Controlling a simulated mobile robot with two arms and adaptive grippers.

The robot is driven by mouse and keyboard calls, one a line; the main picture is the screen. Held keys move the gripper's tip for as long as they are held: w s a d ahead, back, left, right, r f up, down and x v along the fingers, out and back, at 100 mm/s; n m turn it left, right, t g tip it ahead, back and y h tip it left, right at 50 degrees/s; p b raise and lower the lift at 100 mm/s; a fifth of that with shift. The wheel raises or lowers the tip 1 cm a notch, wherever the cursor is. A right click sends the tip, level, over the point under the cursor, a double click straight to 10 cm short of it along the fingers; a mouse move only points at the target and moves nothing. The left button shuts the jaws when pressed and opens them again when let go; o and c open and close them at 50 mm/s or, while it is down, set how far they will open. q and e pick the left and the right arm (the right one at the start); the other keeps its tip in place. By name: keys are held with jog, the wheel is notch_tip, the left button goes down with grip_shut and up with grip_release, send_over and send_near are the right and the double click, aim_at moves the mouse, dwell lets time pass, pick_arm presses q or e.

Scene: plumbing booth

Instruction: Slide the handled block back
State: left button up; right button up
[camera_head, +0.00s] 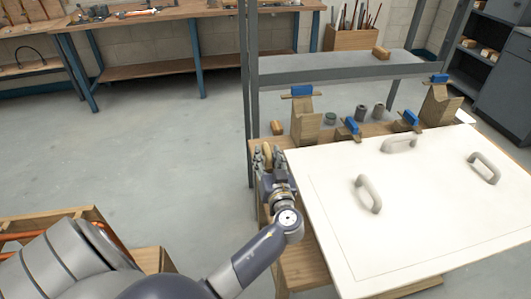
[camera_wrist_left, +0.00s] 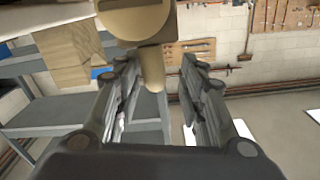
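My left gripper (camera_head: 267,162) is at the left edge of the white panel, with its fingers up around a small tan wooden piece (camera_head: 267,151). In the left wrist view the gripper (camera_wrist_left: 157,80) is open. A tan block (camera_wrist_left: 133,20) with a round face sits above its fingertips. A rounded peg-like handle (camera_wrist_left: 152,72) hangs from that block between the fingers, with a visible gap to the right finger. Whether the left finger touches it I cannot tell. Much of the block is cut off by the picture's top edge. My right gripper is not in view.
The white panel (camera_head: 420,215) with several grey handles covers the bench's right part. Wooden stands with blue tops (camera_head: 305,115) and grey cylinders (camera_head: 361,113) stand behind it. A grey frame post (camera_head: 247,90) rises just behind my left gripper. The floor at left is open.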

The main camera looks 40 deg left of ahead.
pick_arm(q)
jog(key=v, duration=1)
jog(key=shift+a, duration=0.1)
